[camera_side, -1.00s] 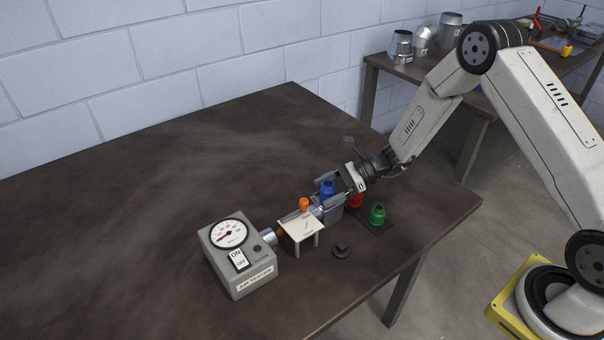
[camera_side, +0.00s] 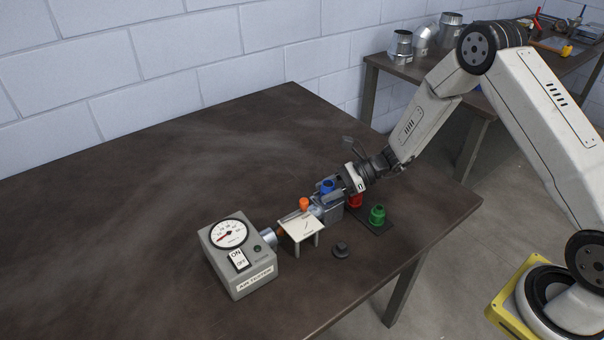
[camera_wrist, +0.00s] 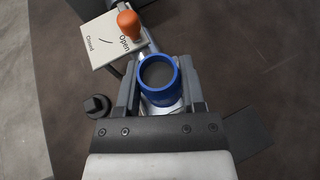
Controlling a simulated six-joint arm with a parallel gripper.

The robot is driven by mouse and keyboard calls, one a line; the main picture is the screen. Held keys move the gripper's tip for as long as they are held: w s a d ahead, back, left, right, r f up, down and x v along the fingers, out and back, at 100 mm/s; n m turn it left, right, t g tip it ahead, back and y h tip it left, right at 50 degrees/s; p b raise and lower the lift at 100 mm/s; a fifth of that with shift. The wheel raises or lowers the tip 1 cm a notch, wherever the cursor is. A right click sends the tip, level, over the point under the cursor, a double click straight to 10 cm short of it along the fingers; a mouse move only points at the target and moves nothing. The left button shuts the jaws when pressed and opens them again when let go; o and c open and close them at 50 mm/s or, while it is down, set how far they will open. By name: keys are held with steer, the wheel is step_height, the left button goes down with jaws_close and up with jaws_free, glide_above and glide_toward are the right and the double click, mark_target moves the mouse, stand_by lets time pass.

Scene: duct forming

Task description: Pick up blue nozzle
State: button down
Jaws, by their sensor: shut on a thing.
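The blue nozzle (camera_side: 328,187) is upright between the jaws of my gripper (camera_side: 330,200), which is shut on it. In the wrist view the blue nozzle (camera_wrist: 158,80) shows its round open top, with a gripper finger on each side of it (camera_wrist: 160,92). It sits at the end of the duct beside the white valve plate (camera_side: 302,228). The nozzle's lower part is mostly hidden by the fingers.
The orange valve knob (camera_side: 304,204) stands close to the gripper, and the grey air tester (camera_side: 237,258) is to the left. A red nozzle (camera_side: 355,201) and a green nozzle (camera_side: 377,214) stand on a dark holder at right. A small black part (camera_side: 340,250) lies in front.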

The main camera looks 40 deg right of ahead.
mark_target(328, 183)
steer(key=shift+r, duration=1.65)
steer(key=s+d+r, duration=0.1)
steer(key=s+r, duration=0.8)
steer(key=s, duration=0.5)
steer(key=shift+d+r, duration=0.15)
steer(key=shift+r, duration=0.2)
